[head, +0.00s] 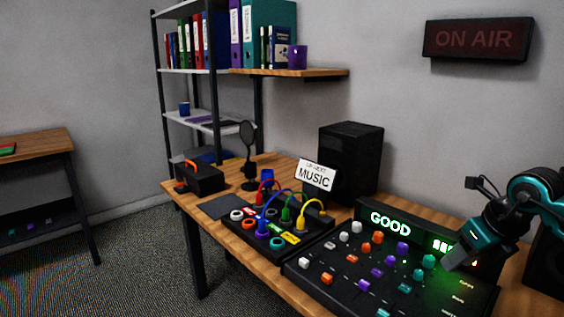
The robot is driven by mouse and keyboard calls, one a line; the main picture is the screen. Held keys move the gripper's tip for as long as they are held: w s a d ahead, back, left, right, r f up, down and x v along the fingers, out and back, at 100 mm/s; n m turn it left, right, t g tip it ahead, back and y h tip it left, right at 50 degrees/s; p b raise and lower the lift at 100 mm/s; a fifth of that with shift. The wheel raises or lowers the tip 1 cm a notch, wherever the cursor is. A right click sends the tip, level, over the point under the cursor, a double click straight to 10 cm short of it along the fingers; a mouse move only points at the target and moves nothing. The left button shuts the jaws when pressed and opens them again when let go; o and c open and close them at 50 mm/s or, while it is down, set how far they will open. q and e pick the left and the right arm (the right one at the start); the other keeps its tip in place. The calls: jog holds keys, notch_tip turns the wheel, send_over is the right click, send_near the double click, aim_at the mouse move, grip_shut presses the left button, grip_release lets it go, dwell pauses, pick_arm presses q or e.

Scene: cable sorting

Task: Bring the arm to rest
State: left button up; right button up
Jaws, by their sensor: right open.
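My right arm comes in from the right edge. Its gripper (452,262) points down and left over the right part of the black mixing console (318,287), by the lit display. I see nothing held in it; its fingertips are small and dark in this view. Whether it touches the console is hard to tell. The cable board (262,243) left of the console has red, blue, green and yellow cables plugged into it. My left gripper does not show.
A black speaker (350,160) and a "MUSIC" sign (315,174) stand behind the console. A microphone (248,155) and a black toolbox (200,178) are at the desk's far left. A shelf (290,73) and an "ON AIR" sign (478,39) are on the wall.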

jog(key=s+a+m+t+y+p, duration=0.25)
jog(key=a+m+y, duration=0.4)
jog(key=a, duration=0.65)
jog(key=s+a+m+t+y+p, duration=0.1)
jog(key=s+a+m+t+y, duration=0.3)
jog(key=a+y, duration=0.6)
pick_arm(q)
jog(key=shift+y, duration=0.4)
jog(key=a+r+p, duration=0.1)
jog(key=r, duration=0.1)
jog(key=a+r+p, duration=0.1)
jog(key=p, duration=0.1)
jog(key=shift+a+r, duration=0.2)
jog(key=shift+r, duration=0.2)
pick_arm(e)
jog(key=s+d+f+m+h, duration=0.2)
jog(key=s+f+m+h, duration=0.4)
jog(key=m, duration=0.7)
jog(key=s+d+f+m+h, duration=0.3)
jog(key=s+f+m+h, duration=0.4)
jog(key=f+m+h, duration=0.3)
notch_tip(320, 180, down, 4)
jog(key=m, duration=0.3)
jog(key=shift+s, duration=0.2)
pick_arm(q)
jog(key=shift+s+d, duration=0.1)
